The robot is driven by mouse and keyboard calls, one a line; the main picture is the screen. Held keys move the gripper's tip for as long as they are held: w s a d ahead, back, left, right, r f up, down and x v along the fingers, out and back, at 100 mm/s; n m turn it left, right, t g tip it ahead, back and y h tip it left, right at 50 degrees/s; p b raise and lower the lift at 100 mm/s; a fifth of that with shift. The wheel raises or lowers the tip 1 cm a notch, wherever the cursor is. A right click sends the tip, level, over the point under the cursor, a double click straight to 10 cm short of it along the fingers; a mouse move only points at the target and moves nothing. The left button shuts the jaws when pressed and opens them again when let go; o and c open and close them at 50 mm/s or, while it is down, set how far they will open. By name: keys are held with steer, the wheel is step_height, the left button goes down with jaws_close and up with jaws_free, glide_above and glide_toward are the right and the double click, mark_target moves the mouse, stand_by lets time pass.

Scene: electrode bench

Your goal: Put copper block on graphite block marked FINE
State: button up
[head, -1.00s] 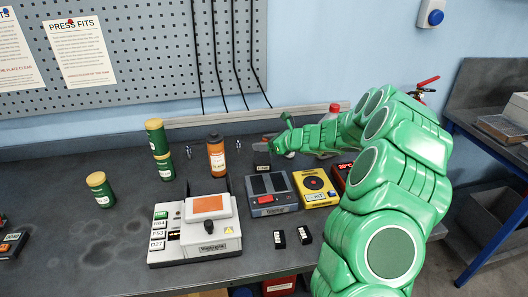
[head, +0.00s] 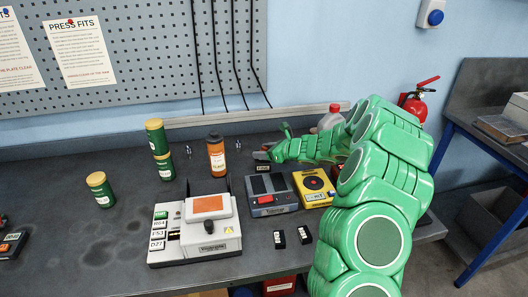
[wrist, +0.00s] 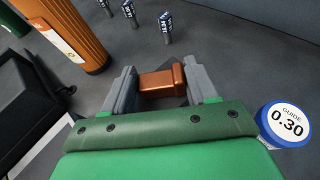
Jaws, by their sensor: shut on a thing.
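The copper block (wrist: 162,82) shows in the wrist view between the two grey fingers of my gripper (wrist: 158,88), which is shut on it. In the head view my gripper (head: 266,153) is near the back of the bench, just behind a small black block with a white label (head: 262,169); the copper block cannot be made out there. Two more small black labelled blocks lie at the bench front, one on the left (head: 279,239) and one on the right (head: 304,235). Their labels are too small to read, so I cannot tell which is marked FINE.
An orange bottle (head: 216,156) stands left of my gripper and shows large in the wrist view (wrist: 60,30). A white machine (head: 196,232), a grey device (head: 270,194) and a yellow device (head: 314,187) stand in front. A round "GUIDE 0.30" label (wrist: 288,122) shows at right.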

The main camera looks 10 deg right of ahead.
steer(key=shift+f, duration=0.15)
steer(key=o, duration=1.3)
steer(key=shift+c, duration=0.2)
steer(key=shift+s+d+r, duration=0.1)
steer(key=shift+r, duration=0.15)
steer(key=v, duration=1.1)
steer(key=shift+s+d, duration=0.25)
